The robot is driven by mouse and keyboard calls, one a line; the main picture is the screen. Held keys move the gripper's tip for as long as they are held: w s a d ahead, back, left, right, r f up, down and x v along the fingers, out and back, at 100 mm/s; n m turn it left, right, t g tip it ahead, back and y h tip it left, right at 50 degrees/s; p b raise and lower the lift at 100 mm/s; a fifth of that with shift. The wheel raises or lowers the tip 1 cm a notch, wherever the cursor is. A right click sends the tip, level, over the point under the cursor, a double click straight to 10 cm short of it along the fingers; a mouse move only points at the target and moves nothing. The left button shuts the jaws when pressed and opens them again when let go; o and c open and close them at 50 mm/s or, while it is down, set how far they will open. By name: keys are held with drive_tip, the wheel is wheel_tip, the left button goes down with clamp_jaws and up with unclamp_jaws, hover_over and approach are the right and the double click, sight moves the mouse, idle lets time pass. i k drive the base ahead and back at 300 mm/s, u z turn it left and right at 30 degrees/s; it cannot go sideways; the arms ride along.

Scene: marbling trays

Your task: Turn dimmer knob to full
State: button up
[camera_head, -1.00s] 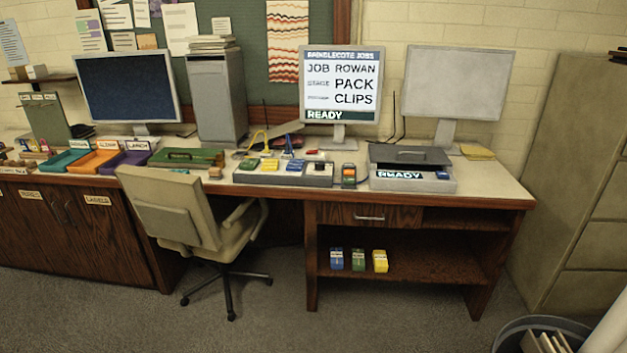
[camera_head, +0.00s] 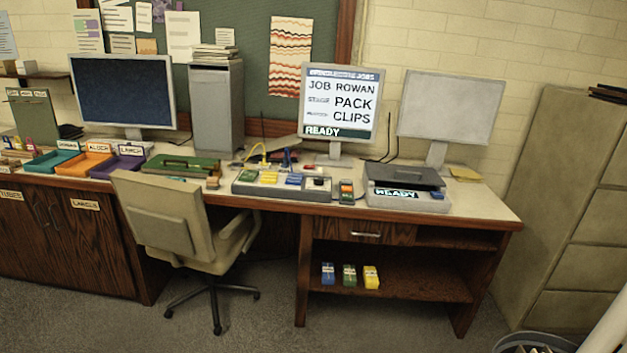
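A grey control panel (camera_head: 283,194) lies on the desk (camera_head: 465,208) in the middle of the view. A small dark round knob (camera_head: 318,182) sits at its right end, apart from the coloured blocks on the panel. It looks like the dimmer knob, but its pointer and setting are too small to read. My gripper is not in view.
A chair (camera_head: 175,225) stands before the desk, left of the panel. A small block stack (camera_head: 346,192) and a grey device reading READY (camera_head: 400,194) are right of the panel. A bin (camera_head: 535,343) is at bottom right. The floor (camera_head: 380,325) before the desk's right part looks clear.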

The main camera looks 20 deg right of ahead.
sight(319, 180)
drive_tip(key=u, duration=0.1)
drive_tip(key=i, duration=1.3)
drive_tip(key=z, duration=0.3)
drive_tip(key=i, duration=2.5)
drive_tip(key=z, duration=0.55)
